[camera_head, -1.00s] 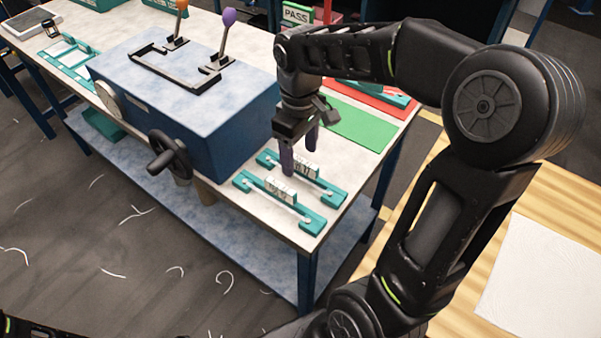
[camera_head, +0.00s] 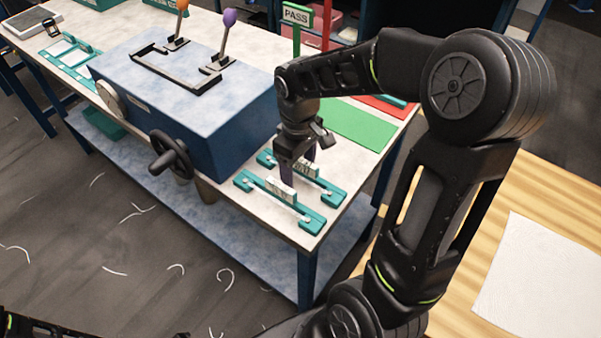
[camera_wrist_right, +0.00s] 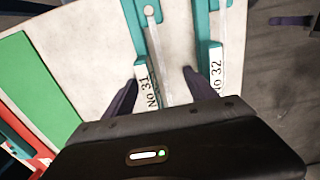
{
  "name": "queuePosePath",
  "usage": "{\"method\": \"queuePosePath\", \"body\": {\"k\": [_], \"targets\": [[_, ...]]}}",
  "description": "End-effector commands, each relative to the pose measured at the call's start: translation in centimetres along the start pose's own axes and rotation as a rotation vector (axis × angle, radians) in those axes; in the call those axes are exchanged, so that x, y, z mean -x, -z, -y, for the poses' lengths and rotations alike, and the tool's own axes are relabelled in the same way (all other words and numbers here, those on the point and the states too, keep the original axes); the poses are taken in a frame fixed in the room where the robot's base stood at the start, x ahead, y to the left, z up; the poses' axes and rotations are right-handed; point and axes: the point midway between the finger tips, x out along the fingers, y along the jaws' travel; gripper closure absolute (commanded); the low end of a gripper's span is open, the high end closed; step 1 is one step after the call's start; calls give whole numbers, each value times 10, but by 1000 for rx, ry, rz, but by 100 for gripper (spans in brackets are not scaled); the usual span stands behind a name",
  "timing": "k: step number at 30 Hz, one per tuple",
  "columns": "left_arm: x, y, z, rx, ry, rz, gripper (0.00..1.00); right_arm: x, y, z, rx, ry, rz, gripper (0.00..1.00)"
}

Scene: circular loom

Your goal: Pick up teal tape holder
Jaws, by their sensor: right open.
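Two long teal tape holders with white label blocks lie side by side near the table's right end. The rear teal tape holder (camera_head: 328,188), labelled NO 31, also shows in the right wrist view (camera_wrist_right: 132,18). The front teal tape holder (camera_head: 308,222), labelled NO 32, also shows in the right wrist view (camera_wrist_right: 201,22). My right gripper (camera_head: 298,170) is open and pointing down over the rear holder. In the right wrist view its dark fingers (camera_wrist_right: 160,82) stand either side of the NO 31 holder, one between the two holders. Contact cannot be told. My left gripper is out of view.
A blue machine box (camera_head: 205,110) with a handwheel (camera_head: 170,155) and two levers stands left of the holders. A green mat (camera_head: 355,123) and a red tray (camera_head: 390,106) lie behind them. The table's front edge is close to the front holder.

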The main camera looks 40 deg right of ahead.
Motion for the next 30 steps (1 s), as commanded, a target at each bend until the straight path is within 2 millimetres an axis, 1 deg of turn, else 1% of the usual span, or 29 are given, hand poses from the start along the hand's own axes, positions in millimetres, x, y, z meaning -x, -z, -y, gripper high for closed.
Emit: {"method": "queuePosePath", "body": {"k": [10,30], "targets": [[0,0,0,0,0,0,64,0,0,0,0,0,0,35],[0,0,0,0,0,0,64,0,0,0,0,0,0,89]]}}
